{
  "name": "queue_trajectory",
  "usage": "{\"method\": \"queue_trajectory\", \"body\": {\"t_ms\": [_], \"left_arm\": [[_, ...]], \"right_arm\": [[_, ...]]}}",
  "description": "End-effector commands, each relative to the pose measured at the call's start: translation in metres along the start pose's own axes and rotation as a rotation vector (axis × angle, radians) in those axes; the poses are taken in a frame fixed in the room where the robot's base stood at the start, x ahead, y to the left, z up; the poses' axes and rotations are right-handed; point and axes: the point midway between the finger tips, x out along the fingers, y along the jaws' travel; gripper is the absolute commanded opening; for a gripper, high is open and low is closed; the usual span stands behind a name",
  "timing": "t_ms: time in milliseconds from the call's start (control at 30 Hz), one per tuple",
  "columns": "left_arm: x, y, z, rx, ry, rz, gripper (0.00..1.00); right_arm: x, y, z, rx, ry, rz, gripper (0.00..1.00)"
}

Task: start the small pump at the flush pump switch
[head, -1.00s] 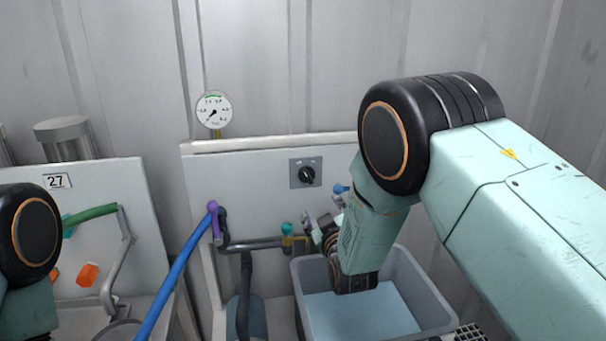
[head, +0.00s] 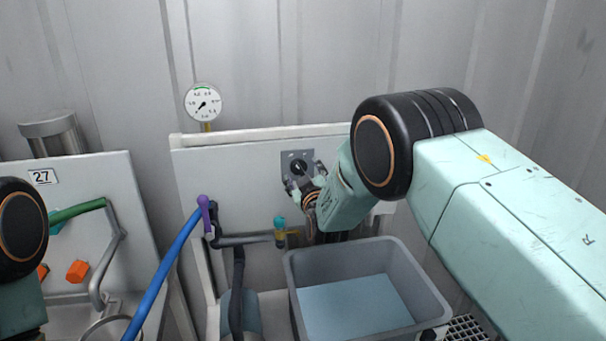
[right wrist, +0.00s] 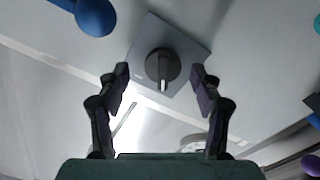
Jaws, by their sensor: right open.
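The flush pump switch is a black rotary knob (head: 298,167) on a grey square plate (head: 286,157) on the white panel. In the right wrist view the knob (right wrist: 163,67) sits ahead of and between the fingertips, with its pale pointer mark toward the gripper. My right gripper (head: 303,184) is at the switch, just below the knob in the head view. In the right wrist view the right gripper (right wrist: 161,78) is open, one finger on each side of the knob, with visible gaps. My left arm shows at the left edge; its gripper is out of the picture.
A grey tub (head: 437,296) of bluish liquid stands below the switch. A gauge (head: 203,102) rises above the panel. A teal-handled valve (head: 280,228), a blue hose (head: 165,280) and a purple fitting (head: 205,213) are left of the tub. A blue knob (right wrist: 96,17) is near the switch plate.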

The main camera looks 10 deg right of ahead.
Motion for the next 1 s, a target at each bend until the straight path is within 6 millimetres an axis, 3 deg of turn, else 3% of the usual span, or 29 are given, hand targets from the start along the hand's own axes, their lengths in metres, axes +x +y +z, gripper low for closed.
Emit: {"method": "queue_trajectory", "body": {"t_ms": [400, 1000], "left_arm": [[0.0006, 0.0, 0.0, 0.0, 0.0, 0.0, 0.0], [0.0006, 0.0, -0.0001, 0.0, 0.0, 0.0, 0.0]], "right_arm": [[0.0075, 0.0006, -0.0001, 0.0, 0.001, -0.001, 0.66], [0.0074, 0.0005, -0.0008, 0.0, 0.002, -0.001, 0.15]]}}
